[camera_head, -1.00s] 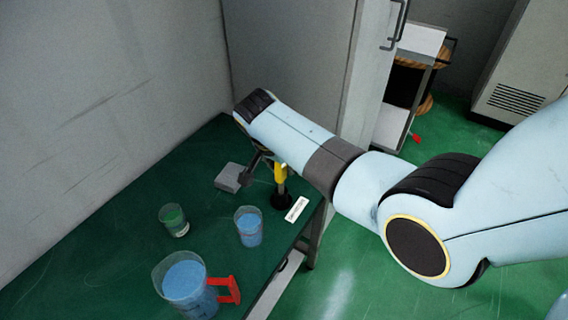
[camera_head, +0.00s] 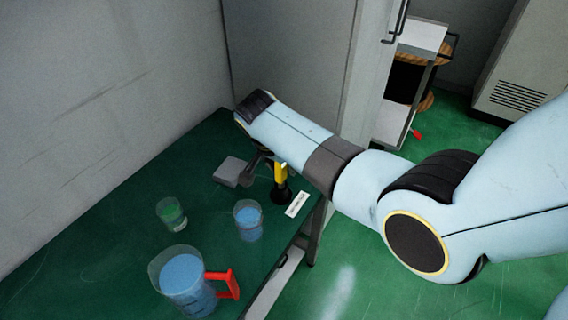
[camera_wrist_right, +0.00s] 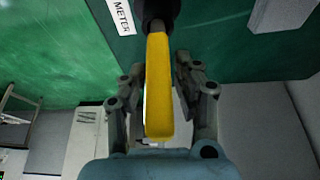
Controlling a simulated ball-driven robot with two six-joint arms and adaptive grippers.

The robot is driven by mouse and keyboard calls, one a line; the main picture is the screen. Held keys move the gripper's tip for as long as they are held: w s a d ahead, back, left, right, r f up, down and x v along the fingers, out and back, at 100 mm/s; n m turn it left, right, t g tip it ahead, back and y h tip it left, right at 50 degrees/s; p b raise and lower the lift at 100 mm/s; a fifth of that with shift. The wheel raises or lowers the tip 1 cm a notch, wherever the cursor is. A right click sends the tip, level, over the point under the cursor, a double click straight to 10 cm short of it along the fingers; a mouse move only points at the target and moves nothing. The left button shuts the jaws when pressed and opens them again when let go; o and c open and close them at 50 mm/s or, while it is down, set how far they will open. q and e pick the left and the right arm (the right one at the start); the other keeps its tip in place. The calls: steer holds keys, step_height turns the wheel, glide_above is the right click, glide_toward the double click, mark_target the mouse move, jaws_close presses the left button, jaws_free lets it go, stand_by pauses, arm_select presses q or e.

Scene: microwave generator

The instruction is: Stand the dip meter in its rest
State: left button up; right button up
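The dip meter (camera_head: 281,173) has a yellow handle and stands about upright, its dark lower end in the black rest (camera_head: 280,195) near the table's right edge. In the right wrist view the yellow handle (camera_wrist_right: 159,85) runs between the fingers, with the black rest (camera_wrist_right: 158,10) at its far end. My right gripper (camera_head: 262,167) is beside the handle, on its left in the head view. In the right wrist view its fingers (camera_wrist_right: 160,75) are parted, with narrow gaps on both sides of the handle. My left gripper is out of view.
A white label (camera_head: 297,204) reading METER (camera_wrist_right: 122,15) lies beside the rest. A grey block (camera_head: 230,172) is left of the gripper. A cabinet stands behind.

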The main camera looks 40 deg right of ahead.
steer(key=shift+o, duration=1.1)
steer(key=shift+a+r, duration=0.1)
steer(key=shift+r, duration=0.1)
steer(key=v, duration=1.1)
steer(key=shift+s+a+r, duration=0.15)
steer(key=shift+a+r, duration=0.05)
steer(key=shift+r, duration=0.05)
